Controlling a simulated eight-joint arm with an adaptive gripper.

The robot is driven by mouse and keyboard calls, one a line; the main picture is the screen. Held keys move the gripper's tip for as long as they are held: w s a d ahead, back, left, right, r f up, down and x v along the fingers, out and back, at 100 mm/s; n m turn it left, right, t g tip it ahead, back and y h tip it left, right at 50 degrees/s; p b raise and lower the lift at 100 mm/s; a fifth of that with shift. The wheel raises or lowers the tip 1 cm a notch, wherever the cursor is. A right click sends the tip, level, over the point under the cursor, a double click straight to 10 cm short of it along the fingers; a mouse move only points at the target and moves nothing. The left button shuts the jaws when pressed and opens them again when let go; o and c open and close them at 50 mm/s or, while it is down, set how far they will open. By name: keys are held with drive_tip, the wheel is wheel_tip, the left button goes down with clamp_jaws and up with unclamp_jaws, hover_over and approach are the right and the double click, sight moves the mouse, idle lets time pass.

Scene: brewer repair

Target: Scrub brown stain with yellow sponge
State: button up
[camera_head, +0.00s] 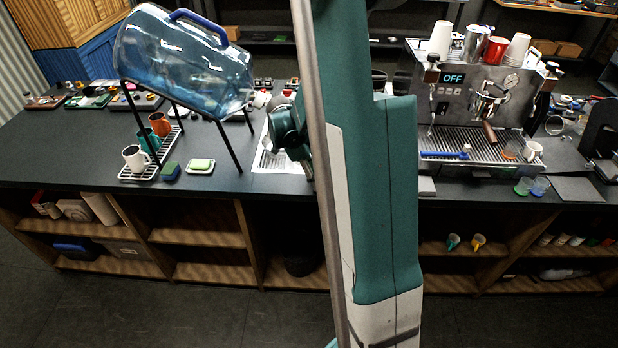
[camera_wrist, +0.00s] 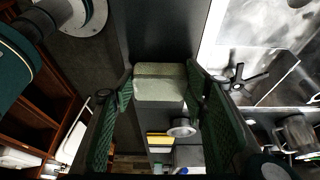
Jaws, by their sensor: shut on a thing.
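In the wrist view my gripper (camera_wrist: 160,75) is shut on a pale grey-green block (camera_wrist: 158,88), sponge-like with two layers, held between the green finger pads. My arm hides the gripper's tips and the held block in the head view. I cannot make out a brown stain in either view.
A metal sink (camera_wrist: 265,75) is beside my gripper, on the right in the wrist view. A large blue bottle (camera_head: 185,60) leans on a black stand over mugs on a rack (camera_head: 135,176). An espresso machine (camera_head: 470,100) stands at right. The counter (camera_head: 60,150) is clear at front left.

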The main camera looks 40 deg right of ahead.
drive_tip(key=r+p, duration=0.1)
drive_tip(key=r, duration=0.2)
drive_tip(key=shift+s+r, duration=0.2)
drive_tip(key=shift+w+d+r+p, duration=0.1)
drive_tip(key=shift+w+r+p, duration=0.1)
drive_tip(key=shift+r+p, duration=0.3)
drive_tip(key=shift+s+r, duration=0.1)
drive_tip(key=shift+r, duration=0.5)
drive_tip(key=shift+r+p, duration=0.65)
drive_tip(key=shift+r, duration=0.7)
